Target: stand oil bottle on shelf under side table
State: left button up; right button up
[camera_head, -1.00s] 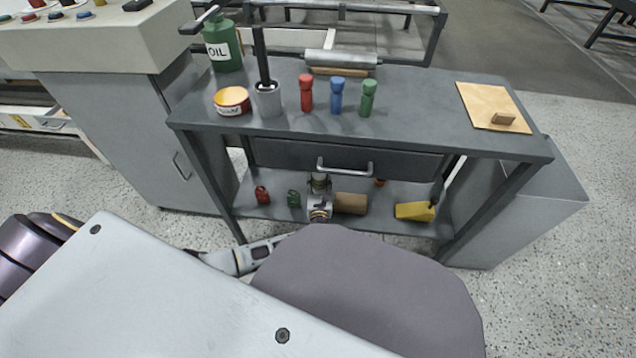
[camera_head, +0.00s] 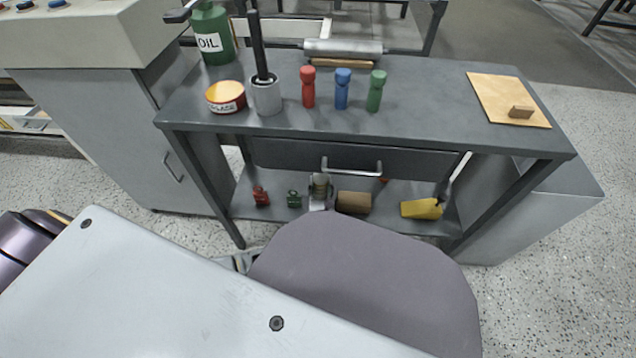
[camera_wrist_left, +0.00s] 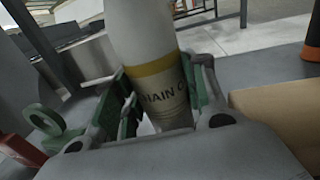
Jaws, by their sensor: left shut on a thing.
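The oil bottle (camera_wrist_left: 150,45) is cream with a yellow band and a label reading "…HAIN O…". My left gripper (camera_wrist_left: 160,105) is shut on it, with green-padded fingers on both sides. The bottle appears roughly upright. Its base is hidden, so I cannot tell whether it touches the shelf. My right gripper is not in view.
On the shelf are a red item (camera_head: 261,197), a green item (camera_head: 294,199), a brown block (camera_head: 354,202) close right of my gripper, and a yellow item (camera_head: 422,208). A drawer (camera_head: 290,156) hangs above. A green oil can (camera_head: 212,35) stands on the tabletop.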

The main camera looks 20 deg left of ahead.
pick_arm(q)
jog(key=shift+f, duration=0.1)
dwell(0.4)
jog(key=o, duration=0.8)
jog(key=shift+s, duration=0.1)
